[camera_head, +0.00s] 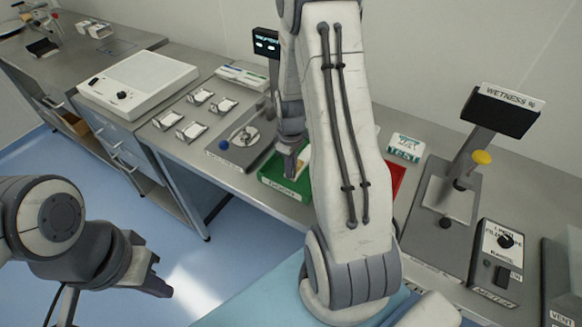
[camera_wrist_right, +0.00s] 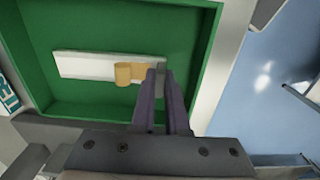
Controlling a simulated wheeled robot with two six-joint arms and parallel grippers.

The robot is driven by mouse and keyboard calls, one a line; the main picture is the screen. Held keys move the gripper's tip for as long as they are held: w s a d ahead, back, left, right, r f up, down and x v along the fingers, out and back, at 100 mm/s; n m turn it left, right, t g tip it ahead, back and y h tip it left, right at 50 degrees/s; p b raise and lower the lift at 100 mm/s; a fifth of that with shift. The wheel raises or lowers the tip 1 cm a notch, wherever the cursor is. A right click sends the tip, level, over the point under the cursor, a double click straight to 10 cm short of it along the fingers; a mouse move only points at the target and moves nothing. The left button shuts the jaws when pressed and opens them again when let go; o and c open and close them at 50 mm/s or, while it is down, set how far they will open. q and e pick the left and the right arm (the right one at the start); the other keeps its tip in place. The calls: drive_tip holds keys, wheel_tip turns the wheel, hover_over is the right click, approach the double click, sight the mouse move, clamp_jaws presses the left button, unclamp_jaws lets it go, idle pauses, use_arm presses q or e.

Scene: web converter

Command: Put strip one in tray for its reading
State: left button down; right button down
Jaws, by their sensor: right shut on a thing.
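A white strip (camera_wrist_right: 85,65) with a tan band (camera_wrist_right: 123,74) near its middle shows inside the green tray (camera_wrist_right: 120,110) in the right wrist view. My right gripper (camera_wrist_right: 160,72) is shut on the strip's right end, inside the tray outline. How far the strip is above the tray floor is unclear. In the head view my right gripper (camera_head: 291,172) points down over the green tray (camera_head: 270,184); the strip is too small to make out there. My left gripper (camera_head: 160,290) is low at the left, away from the bench, and its jaw opening is unclear.
A red tray (camera_head: 397,180) is partly hidden behind my right arm. A TEST box (camera_head: 406,148), a wetness meter (camera_head: 502,110) and a dial box (camera_head: 502,242) stand to the right. Several small holders (camera_head: 200,96) and a white light box (camera_head: 138,82) are at the left.

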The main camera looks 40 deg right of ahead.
drive_tip(key=shift+f, duration=0.15)
drive_tip(key=c, duration=0.9)
unclamp_jaws()
drive_tip(key=shift+r, duration=0.5)
wheel_tip(320, 180, up, 11)
drive_tip(key=shift+a+r+b, duration=0.1)
drive_tip(key=shift+r+b, duration=0.1)
drive_tip(key=shift+b, duration=0.6)
